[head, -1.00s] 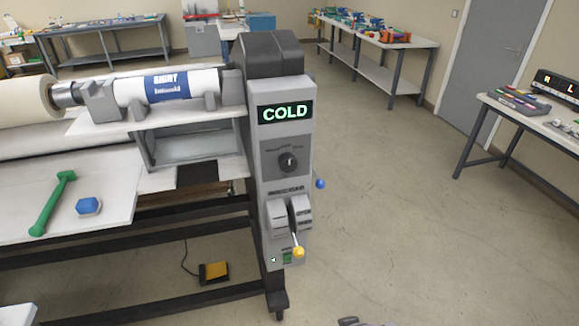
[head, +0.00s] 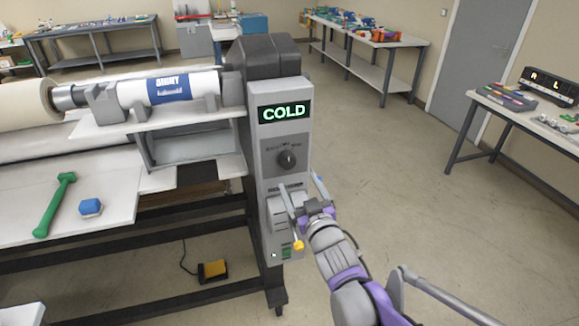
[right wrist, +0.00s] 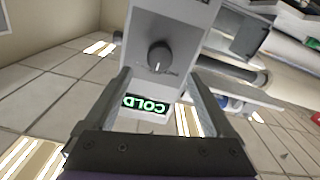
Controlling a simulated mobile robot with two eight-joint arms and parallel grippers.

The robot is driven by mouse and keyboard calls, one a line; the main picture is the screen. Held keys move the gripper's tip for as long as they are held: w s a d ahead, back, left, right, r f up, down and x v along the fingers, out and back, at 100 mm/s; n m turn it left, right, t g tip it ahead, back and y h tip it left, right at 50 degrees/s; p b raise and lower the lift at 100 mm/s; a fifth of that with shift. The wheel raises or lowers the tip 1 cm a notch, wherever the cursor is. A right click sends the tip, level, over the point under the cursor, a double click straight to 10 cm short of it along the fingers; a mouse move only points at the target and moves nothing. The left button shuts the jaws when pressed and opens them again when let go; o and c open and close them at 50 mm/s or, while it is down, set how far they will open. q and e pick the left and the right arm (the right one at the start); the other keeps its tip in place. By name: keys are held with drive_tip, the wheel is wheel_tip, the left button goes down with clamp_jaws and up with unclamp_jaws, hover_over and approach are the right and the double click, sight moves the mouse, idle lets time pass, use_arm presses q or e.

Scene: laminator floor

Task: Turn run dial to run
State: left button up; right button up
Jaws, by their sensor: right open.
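The run dial (head: 287,159) is a dark round knob on the grey control panel (head: 262,172) of the laminator, under a green-lit COLD display (head: 285,113). In the right wrist view the dial (right wrist: 159,58) shows beyond the fingers, with the COLD display (right wrist: 145,105) upside down. My right gripper (head: 302,186) is open and empty, in front of the panel, below and right of the dial in the head view. It is apart from the dial. The small dial lettering is too blurred to read. My left gripper is not in view.
A yellow-tipped lever (head: 298,245) sits low on the panel, close to my right gripper. Open floor (head: 400,190) lies to the right.

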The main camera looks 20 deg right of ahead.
sight(289, 165)
drive_tip(key=w+p, duration=0.1)
drive_tip(key=w, duration=0.7)
drive_tip(key=shift+w+a, duration=0.15)
drive_tip(key=shift+w, duration=0.15)
drive_tip(key=shift+c, duration=0.3)
drive_tip(key=c, duration=1.3)
